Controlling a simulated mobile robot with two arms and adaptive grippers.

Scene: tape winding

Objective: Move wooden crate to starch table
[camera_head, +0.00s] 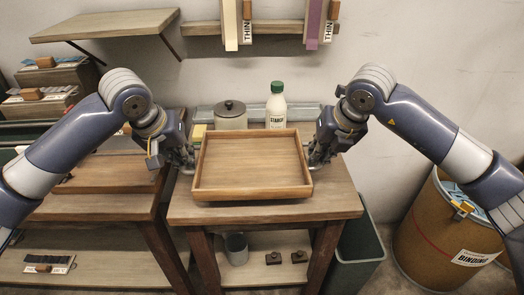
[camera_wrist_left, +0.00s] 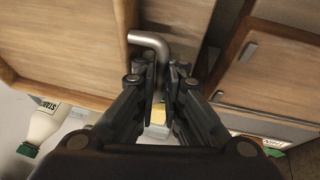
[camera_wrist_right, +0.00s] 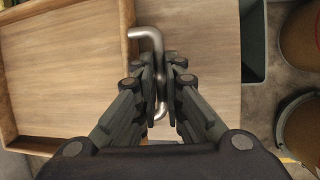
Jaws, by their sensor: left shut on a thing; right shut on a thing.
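The wooden crate (camera_head: 252,192) is a shallow, empty tray with a low rim, held between my two arms over the small wooden table (camera_head: 190,211). I cannot tell whether it touches the tabletop. My left gripper (camera_head: 188,161) is shut on the crate's left metal handle, and the handle (camera_wrist_left: 150,42) shows between the fingers in the left wrist view. My right gripper (camera_head: 316,157) is shut on the right handle, and that handle (camera_wrist_right: 158,62) shows bent between the fingers in the right wrist view. A white starch bottle (camera_head: 277,106) with a green cap stands behind the crate.
A lidded grey pot (camera_head: 231,115) stands behind the crate beside the bottle. Another wooden table (camera_head: 90,207) is at the left. A brown barrel (camera_head: 440,235) stands at the right and a dark green bin (camera_head: 359,250) beside the table. A wall shelf (camera_head: 105,25) is above left.

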